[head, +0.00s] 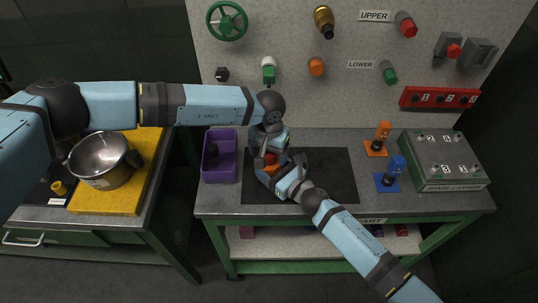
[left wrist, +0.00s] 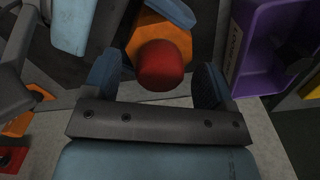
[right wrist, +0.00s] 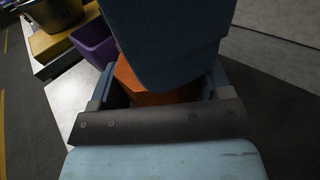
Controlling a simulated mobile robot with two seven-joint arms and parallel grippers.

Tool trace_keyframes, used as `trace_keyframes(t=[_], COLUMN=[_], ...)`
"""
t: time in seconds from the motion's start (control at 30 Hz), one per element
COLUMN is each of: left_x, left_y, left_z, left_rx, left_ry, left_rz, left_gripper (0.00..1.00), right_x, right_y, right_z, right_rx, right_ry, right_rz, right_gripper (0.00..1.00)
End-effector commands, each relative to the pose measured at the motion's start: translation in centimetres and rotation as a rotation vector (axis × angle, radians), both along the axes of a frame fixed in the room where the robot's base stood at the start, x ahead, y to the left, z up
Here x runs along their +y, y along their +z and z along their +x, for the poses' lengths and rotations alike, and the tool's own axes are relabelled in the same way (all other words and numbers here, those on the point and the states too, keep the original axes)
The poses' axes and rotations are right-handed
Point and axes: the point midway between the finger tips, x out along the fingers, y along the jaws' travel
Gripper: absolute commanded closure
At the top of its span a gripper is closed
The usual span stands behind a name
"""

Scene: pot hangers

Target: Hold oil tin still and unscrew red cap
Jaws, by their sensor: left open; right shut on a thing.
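The orange oil tin (head: 272,169) stands on the black mat (head: 335,175) of the workbench, mostly covered by my grippers. Its round red cap (left wrist: 161,66) is on top of the tin (left wrist: 150,28), in the left wrist view. My left gripper (left wrist: 157,82) points down from above, open, with one finger on each side of the cap and a visible gap to each. My right gripper (head: 270,176) is shut on the tin from the side. In the right wrist view the tin (right wrist: 128,78) sits between its fingers, partly hidden by my left gripper.
A purple bin (head: 220,172) is just left of the mat. Orange (head: 376,148) and blue (head: 387,182) stands and a grey-green box (head: 442,160) are to the right. A metal pot (head: 100,160) stands on the left cart.

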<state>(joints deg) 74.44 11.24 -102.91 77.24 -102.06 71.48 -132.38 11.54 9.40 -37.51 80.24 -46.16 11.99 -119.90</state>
Motion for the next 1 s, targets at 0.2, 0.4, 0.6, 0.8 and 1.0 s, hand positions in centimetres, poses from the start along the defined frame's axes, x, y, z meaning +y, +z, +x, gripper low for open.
trace_keyframes(t=[0.2, 0.4, 0.6, 0.8, 1.0], left_x=[-0.01, -0.01, -0.01, -0.02, -0.03], left_y=[-0.01, -0.01, -0.02, -0.05, -0.01], left_z=[-0.01, -0.02, -0.02, -0.06, -0.07], left_rx=[0.000, 0.000, 0.000, 0.001, 0.002], left_ry=[-0.005, -0.004, 0.030, 0.312, 0.627], left_rz=[0.000, 0.000, 0.000, -0.001, 0.001], left_gripper=[0.24, 0.70, 0.83, 0.83, 0.83], right_x=[-0.01, -0.01, -0.01, 0.00, -0.01], right_y=[-0.01, -0.01, -0.01, -0.01, -0.01], right_z=[0.01, 0.01, 0.01, 0.00, 0.01], right_rx=[0.000, 0.000, 0.000, 0.000, 0.000], right_ry=[0.000, 0.000, 0.000, 0.000, 0.000], right_rz=[0.000, 0.000, 0.000, 0.000, 0.000], right_gripper=[0.71, 0.71, 0.71, 0.71, 0.71])
